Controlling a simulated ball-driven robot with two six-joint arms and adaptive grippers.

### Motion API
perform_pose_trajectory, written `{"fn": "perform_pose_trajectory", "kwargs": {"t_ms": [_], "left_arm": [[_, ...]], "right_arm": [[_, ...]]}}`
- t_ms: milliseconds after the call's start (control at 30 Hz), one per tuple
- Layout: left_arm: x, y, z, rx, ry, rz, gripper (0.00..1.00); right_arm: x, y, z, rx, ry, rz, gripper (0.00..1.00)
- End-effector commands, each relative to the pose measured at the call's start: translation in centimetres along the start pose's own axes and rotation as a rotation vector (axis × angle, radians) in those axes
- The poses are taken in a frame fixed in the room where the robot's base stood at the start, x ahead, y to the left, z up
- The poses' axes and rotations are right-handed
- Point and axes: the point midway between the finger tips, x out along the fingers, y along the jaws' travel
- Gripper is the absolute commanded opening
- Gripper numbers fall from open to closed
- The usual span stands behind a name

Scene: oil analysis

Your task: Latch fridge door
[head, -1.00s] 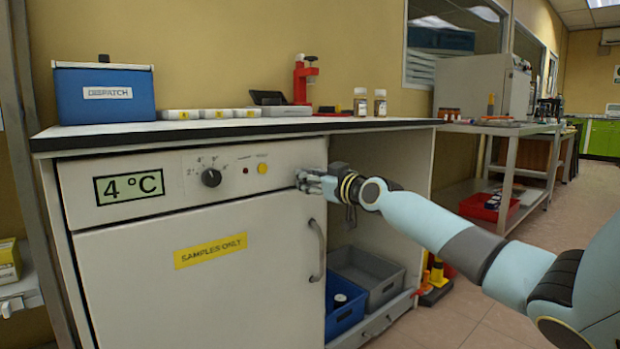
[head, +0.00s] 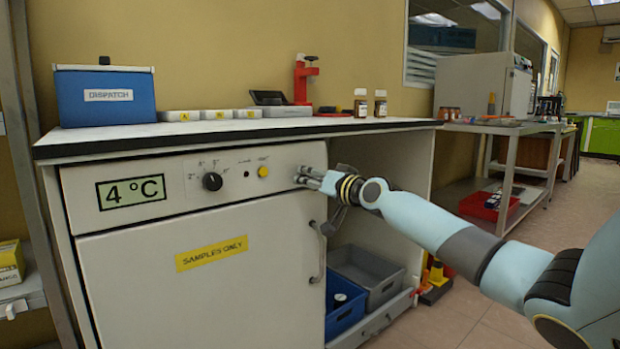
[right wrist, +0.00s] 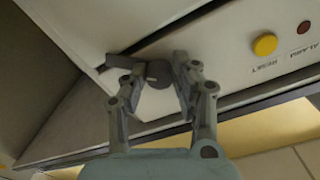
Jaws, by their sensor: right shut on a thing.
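The white fridge door (head: 220,275) carries a yellow SAMPLES ONLY label and looks flush with the front below the control panel (head: 225,180). A grey handle (head: 317,262) is near its right edge. My right gripper (head: 303,178) is at the right end of the panel, just above the door's upper right corner. In the right wrist view, my right gripper (right wrist: 163,75) is shut on a small dark grey latch (right wrist: 158,71). A short bar (right wrist: 123,62) shows beside the left fingertip. In the head view my gripper hides the latch. My left gripper is not in view.
The panel has a black dial (head: 212,181) and a yellow button (head: 263,172). The counter above (head: 240,134) overhangs slightly. Right of the fridge, a blue bin (head: 345,310) and a grey bin (head: 368,278) stand on a low shelf. The floor in front is free.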

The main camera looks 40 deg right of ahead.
Motion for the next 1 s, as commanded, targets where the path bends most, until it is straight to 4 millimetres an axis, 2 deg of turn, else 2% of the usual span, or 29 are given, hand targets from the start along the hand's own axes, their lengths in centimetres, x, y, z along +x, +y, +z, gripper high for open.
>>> {"fn": "perform_pose_trajectory", "kwargs": {"t_ms": [600, 1000], "left_arm": [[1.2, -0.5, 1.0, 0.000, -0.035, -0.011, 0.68], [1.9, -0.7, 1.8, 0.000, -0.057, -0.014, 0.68]], "right_arm": [[0.0, -0.1, -0.1, 0.573, -0.021, -0.003, 0.00], [0.0, 0.0, 0.0, 0.815, -0.031, -0.004, 0.00]]}}
